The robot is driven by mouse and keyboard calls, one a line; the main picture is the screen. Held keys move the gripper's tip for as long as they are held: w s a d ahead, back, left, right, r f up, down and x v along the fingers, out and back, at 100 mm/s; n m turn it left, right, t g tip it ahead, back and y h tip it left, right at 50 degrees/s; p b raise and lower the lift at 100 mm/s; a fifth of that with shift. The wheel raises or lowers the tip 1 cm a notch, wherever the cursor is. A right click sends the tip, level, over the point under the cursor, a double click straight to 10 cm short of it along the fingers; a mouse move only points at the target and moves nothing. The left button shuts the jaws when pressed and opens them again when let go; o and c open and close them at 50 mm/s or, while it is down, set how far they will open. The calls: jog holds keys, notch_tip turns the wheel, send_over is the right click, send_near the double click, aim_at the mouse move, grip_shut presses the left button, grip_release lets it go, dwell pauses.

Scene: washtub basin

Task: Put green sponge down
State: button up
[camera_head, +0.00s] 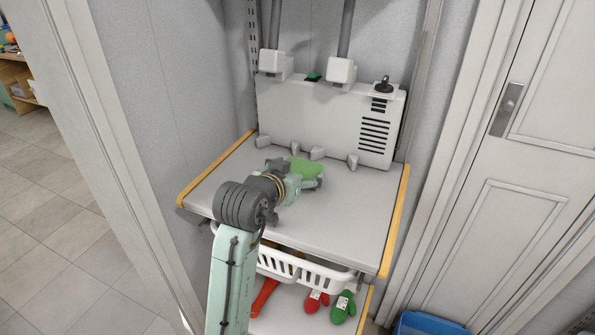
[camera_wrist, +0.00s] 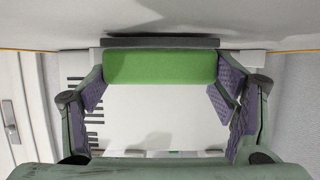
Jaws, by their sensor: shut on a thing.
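The green sponge (camera_head: 308,169) is between the fingers of my gripper (camera_head: 300,176), over the grey upper shelf (camera_head: 330,222) near its back. In the wrist view the sponge (camera_wrist: 160,68) spans the space between the two purple-padded fingers of my gripper (camera_wrist: 160,84), with a dark grey layer along its far edge. My gripper is shut on the sponge. I cannot tell whether the sponge touches the shelf, as my arm and gripper hide part of it.
A white vented box (camera_head: 330,122) stands behind the shelf, with grey prongs at its foot. Yellow edging (camera_head: 395,220) lines the shelf. Below are a white basket (camera_head: 305,272) and red and green toys (camera_head: 342,306). A blue bin (camera_head: 428,324) stands lower right. The shelf's front right is clear.

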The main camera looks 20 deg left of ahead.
jog(key=shift+f, duration=0.2)
jog(key=o, duration=0.9)
jog(key=shift+o, duration=0.2)
jog(key=shift+r, duration=0.25)
jog(key=b+v, duration=0.2)
jog(key=v, duration=1)
